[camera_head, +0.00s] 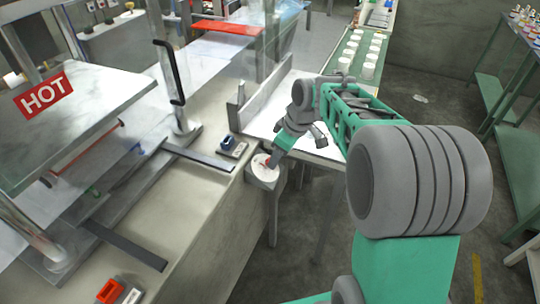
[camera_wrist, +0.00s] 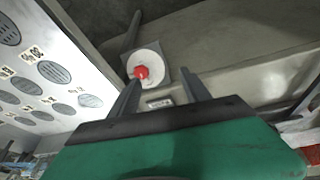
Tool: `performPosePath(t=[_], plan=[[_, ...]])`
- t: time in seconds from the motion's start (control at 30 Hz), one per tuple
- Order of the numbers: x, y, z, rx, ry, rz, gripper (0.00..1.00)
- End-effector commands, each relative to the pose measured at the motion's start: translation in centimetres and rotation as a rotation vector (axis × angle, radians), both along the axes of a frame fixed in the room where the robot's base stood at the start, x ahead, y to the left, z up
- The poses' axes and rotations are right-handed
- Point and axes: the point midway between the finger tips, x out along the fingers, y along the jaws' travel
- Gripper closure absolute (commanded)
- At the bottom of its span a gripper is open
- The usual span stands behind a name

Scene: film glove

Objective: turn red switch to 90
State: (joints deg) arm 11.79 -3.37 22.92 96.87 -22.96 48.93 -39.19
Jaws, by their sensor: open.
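The red switch is a small red knob (camera_wrist: 141,72) on a round white dial (camera_wrist: 150,58), mounted on a grey box. In the head view the dial (camera_head: 262,168) sits on the grey box (camera_head: 262,181) at the bench corner, and only a bit of red shows beside my gripper. My gripper (camera_wrist: 160,94) is open in the wrist view, its two fingers pointing toward the dial. The knob lies near the left fingertip and looks apart from it, with nothing held. In the head view my gripper (camera_head: 272,161) is right at the dial, partly hiding it. The dial's markings are too small to read.
A blue-and-grey switch block (camera_head: 232,146) sits on the bench left of the dial. A press with a HOT sign (camera_head: 43,96) stands at left, with a black-handled lever (camera_head: 172,75). A red switch block (camera_head: 120,291) is at the front. White cups (camera_head: 368,70) stand on a green table behind.

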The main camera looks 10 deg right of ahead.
Motion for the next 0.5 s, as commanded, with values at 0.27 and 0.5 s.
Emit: performPosePath(t=[0.27, 0.5], plan=[[6.4, -2.3, -4.0, 0.014, -0.087, 0.336, 0.45], [7.4, -1.1, -7.6, 0.014, -0.088, 0.339, 0.45]])
